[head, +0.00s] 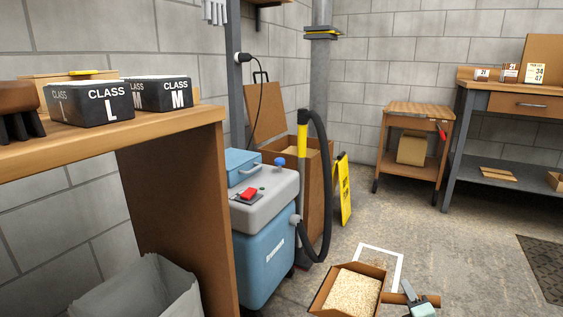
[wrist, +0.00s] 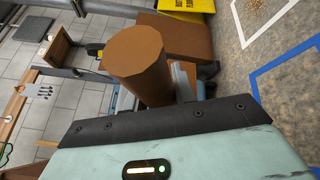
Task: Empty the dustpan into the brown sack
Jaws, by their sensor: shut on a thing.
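The dustpan (head: 320,297) is brown and heaped with pale shavings (head: 354,291), low at the bottom of the head view. My gripper (head: 408,300) is shut on its handle (head: 394,298), to the right of the pan. In the wrist view the round brown handle (wrist: 137,65) sticks up in front of my gripper; the pan's contents are not visible there. A tall brown sack (head: 317,195) stands open behind the blue vacuum, away from the pan. The hose partly covers it, and its inside is mostly hidden.
The blue-grey vacuum (head: 264,250) with its black hose (head: 323,215) stands between the wooden bench and the sack. A yellow floor sign (head: 343,190) stands right of the sack. A grey bag (head: 140,290) is at lower left. White tape (head: 398,270) marks the open floor.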

